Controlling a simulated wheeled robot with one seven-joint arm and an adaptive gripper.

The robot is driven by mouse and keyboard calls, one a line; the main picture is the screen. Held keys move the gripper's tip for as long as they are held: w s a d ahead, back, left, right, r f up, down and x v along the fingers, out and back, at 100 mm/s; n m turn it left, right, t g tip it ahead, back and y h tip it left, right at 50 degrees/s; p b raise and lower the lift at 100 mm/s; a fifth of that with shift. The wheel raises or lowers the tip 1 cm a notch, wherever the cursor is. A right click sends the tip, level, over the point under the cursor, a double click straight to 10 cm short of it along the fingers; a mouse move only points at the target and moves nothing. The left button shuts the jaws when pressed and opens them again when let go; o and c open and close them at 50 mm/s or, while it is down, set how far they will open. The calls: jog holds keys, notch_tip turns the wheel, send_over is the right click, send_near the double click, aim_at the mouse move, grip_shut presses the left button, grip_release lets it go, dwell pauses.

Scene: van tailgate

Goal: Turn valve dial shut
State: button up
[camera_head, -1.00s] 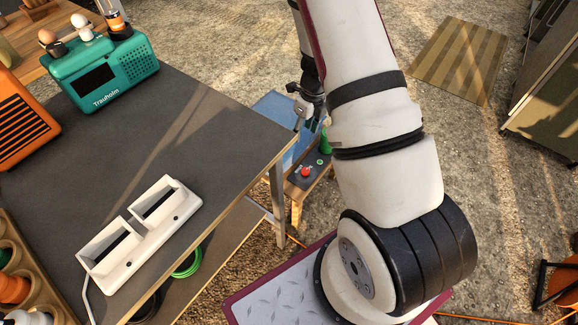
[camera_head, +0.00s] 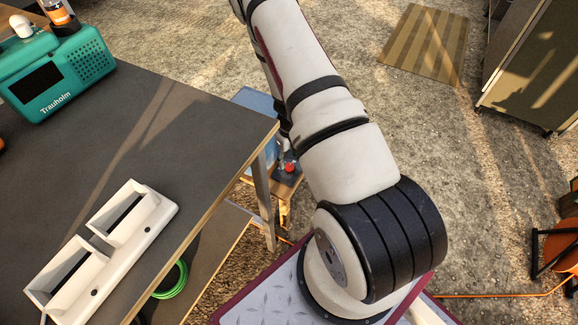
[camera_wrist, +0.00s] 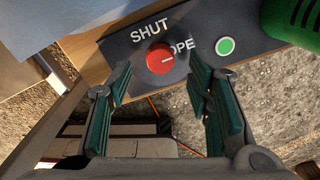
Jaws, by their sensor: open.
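The red round dial (camera_wrist: 160,58) sits on a dark panel (camera_wrist: 122,44) lettered SHUT above the dial and OPE to its right. The dial's pale mark points right, towards OPE; the rest of that word is hidden by a finger. My gripper (camera_wrist: 163,76) is open, its green-padded fingers on either side of the dial in the picture. I cannot tell whether either finger touches it. In the head view the dial (camera_head: 289,168) shows small beyond the workbench corner, and my arm hides most of the gripper.
A green round button (camera_wrist: 226,46) is on the panel right of the dial, with a green object (camera_wrist: 296,20) beyond it. The dark workbench (camera_head: 190,135) lies left of my arm, with a teal radio (camera_head: 55,75) and a white two-slot holder (camera_head: 110,245) on it.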

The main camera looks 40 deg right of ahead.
aim_at(290, 165)
jog(key=shift+f+b, duration=0.45)
jog(key=shift+f, duration=1.15)
grip_shut()
